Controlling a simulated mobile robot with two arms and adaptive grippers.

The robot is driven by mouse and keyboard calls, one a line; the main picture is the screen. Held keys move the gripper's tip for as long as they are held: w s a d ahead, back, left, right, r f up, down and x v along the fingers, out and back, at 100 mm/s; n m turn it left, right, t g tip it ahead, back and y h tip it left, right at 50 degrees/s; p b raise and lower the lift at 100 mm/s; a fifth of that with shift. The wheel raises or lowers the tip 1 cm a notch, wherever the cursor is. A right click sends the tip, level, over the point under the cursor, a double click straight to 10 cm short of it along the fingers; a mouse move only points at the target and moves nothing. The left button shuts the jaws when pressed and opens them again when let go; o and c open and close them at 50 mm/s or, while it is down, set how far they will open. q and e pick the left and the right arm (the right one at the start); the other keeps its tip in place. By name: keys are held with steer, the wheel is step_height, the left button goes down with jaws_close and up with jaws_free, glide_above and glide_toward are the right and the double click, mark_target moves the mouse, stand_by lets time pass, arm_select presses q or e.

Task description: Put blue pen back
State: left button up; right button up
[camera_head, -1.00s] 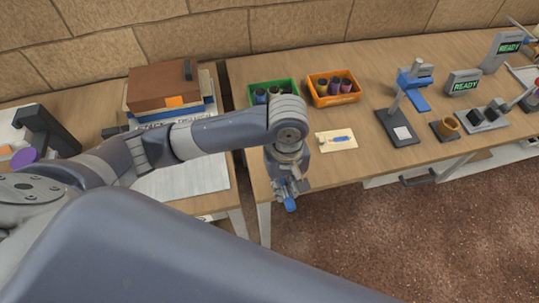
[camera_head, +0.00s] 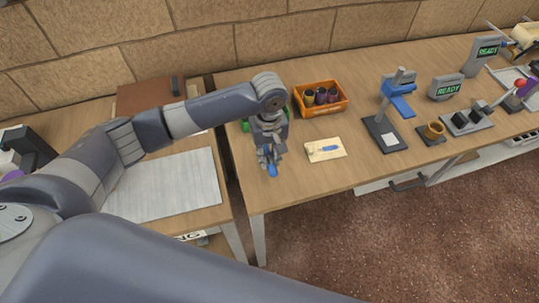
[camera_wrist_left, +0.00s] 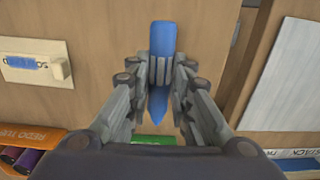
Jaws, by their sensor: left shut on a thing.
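My left gripper (camera_head: 268,166) is shut on a blue pen (camera_head: 272,171), above the left front part of the right table. In the left wrist view the blue pen (camera_wrist_left: 162,55) lies between the fingertips (camera_wrist_left: 160,72), with its pointed end towards the wrist; the grip hides its middle. A small cream board (camera_head: 325,150) with a blue pen-shaped patch and a pale knob lies to the right of the gripper. The board (camera_wrist_left: 34,60) also shows at the left of the left wrist view; I cannot tell whether the patch is a recess. My right gripper is out of view.
An orange bin (camera_head: 321,97) with dark rolls stands behind the board. A green bin (camera_head: 289,113) is mostly hidden by my left arm. A gap separates the two tables.

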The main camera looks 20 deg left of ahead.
mark_target(269, 152)
arm_select(q)
steer(key=shift+w+a, duration=0.15)
steer(key=shift+w, duration=0.7)
steer(key=shift+f+p, duration=0.45)
steer(key=shift+f, duration=1.4)
steer(key=o, duration=0.9)
steer(key=shift+c, duration=0.2)
step_height(269, 152, up, 12)
steer(key=shift+r+b, duration=0.1)
steer(key=shift+b, duration=0.35)
steer(key=shift+s, duration=0.1)
